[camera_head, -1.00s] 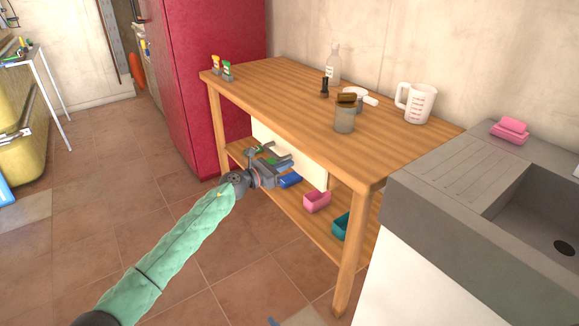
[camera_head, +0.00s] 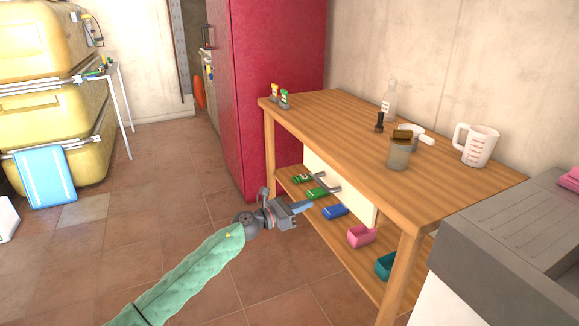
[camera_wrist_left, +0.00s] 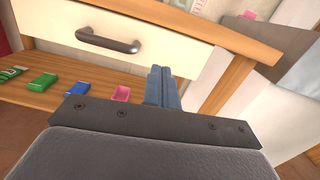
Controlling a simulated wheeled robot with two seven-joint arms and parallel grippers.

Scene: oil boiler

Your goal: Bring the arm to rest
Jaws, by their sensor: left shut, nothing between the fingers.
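My left arm, in a green sleeve, reaches in from the bottom left of the head view. Its gripper (camera_head: 300,208) is in front of the wooden table (camera_head: 340,128), near the lower shelf. The fingers are shut with nothing between them. In the left wrist view the shut fingers (camera_wrist_left: 162,88) point toward the table, below a white drawer front (camera_wrist_left: 130,40) with a dark metal handle (camera_wrist_left: 108,41). My right gripper is in neither view.
The lower shelf holds green boxes (camera_head: 317,193), a blue bin (camera_head: 335,212), a pink bin (camera_head: 361,236) and a teal bin (camera_head: 385,265). A measuring jug (camera_head: 478,147) and a bottle (camera_head: 389,98) stand on top. A grey sink counter (camera_head: 490,235) is at right.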

